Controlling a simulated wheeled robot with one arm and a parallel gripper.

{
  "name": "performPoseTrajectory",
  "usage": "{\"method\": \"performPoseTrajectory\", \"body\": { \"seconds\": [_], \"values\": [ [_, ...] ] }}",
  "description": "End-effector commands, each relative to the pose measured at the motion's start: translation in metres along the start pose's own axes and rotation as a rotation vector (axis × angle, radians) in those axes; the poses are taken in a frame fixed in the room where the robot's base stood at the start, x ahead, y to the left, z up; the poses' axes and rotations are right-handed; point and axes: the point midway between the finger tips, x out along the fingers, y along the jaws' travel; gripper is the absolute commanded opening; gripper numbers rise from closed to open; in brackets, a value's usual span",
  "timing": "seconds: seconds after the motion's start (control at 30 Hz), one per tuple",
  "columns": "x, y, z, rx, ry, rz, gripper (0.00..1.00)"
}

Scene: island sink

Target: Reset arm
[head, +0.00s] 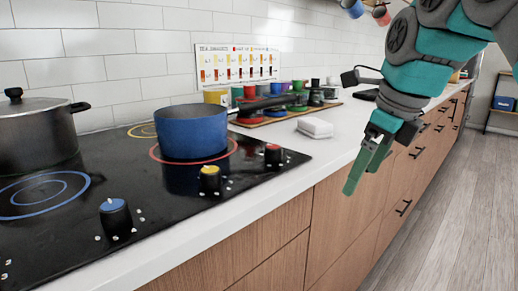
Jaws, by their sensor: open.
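My gripper (361,164) hangs at the right of the head view, in front of the wooden drawer fronts and past the counter's front edge. Its green fingers point down and to the left. It is open, and I see nothing held in it. My teal and grey arm comes down from the upper right corner. The gripper is apart from the counter items as far as I can see.
A blue pan (193,133) stands on the black cooktop (65,244), with a steel pot (38,140) at left. A white butter dish (315,127) and several colored jars stand behind. Wooden drawers (272,240) run along the counter. The floor (445,220) at right is clear.

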Motion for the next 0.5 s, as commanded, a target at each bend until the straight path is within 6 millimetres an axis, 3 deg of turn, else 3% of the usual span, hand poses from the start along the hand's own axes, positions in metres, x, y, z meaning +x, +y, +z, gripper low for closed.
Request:
{"method": "performPoseTrajectory", "body": {
  "seconds": [0.27, 0.5],
  "values": [
    [0.045, 0.035, -0.02, -0.429, 0.069, 0.059, 1.0],
    [0.104, 0.083, -0.061, -0.993, 0.117, 0.171, 1.0]
  ]
}}
